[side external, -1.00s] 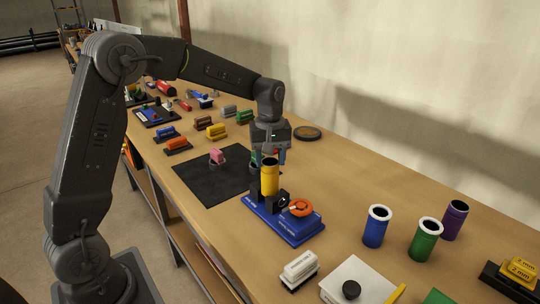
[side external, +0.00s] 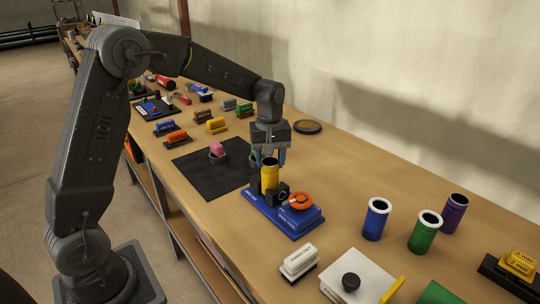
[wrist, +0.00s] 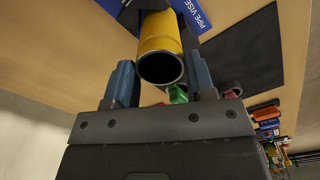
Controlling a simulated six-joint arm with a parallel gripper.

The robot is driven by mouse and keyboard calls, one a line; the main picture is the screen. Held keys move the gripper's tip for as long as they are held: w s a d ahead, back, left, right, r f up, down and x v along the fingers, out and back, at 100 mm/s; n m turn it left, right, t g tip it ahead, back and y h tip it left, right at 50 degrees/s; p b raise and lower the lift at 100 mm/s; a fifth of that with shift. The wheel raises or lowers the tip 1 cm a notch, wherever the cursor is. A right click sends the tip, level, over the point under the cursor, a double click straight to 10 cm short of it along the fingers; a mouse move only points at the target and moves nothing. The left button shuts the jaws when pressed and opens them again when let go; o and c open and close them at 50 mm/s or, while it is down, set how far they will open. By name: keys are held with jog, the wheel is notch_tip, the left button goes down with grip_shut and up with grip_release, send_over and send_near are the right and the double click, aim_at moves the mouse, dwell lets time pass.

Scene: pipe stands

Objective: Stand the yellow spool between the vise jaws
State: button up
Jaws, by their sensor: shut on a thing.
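The yellow spool (side external: 269,177) is upright, with its dark open end up. My gripper (side external: 268,159) is above the vise, shut on the spool's upper part. The wrist view shows the spool (wrist: 161,42) between the blue fingers (wrist: 161,85). The blue pipe vise (side external: 262,215) has dark jaws (side external: 282,191) and an orange handwheel (side external: 300,200). The spool's lower part is at the jaws and between them as seen from the side. Its bottom is hidden, so I cannot tell whether it touches the base.
A black mat (side external: 203,170) with a pink piece (side external: 216,148) lies behind the vise. Blue (side external: 376,219), green (side external: 424,233) and purple (side external: 454,214) tubes stand to the right. A white block (side external: 299,262) is in front. Bare bench lies between vise and tubes.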

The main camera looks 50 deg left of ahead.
jog(key=shift+f, duration=0.6)
jog(key=o, duration=1.2)
jog(key=shift+f, duration=0.1)
jog(key=shift+r, duration=2.55)
notch_tip(320, 180, up, 14)
jog(key=s+d+m+t, duration=0.3)
jog(key=s+d+m, duration=0.25)
jog(key=s, duration=0.75)
jog(key=s+d+f+m+t, duration=0.1)
jog(key=s+f+m, duration=0.1)
jog(key=s, duration=0.2)
jog(key=s+d+f+m, duration=0.1)
jog(key=s+f+m, duration=0.1)
jog(key=s+f, duration=0.1)
jog(key=s+d+f+m+t, duration=0.1)
jog(key=s+f+m, duration=0.1)
jog(key=s, duration=0.2)
jog(key=shift+s+f+m+t, duration=0.2)
jog(key=shift+s+m+t, duration=0.05)
jog(key=shift+s+t, duration=0.1)
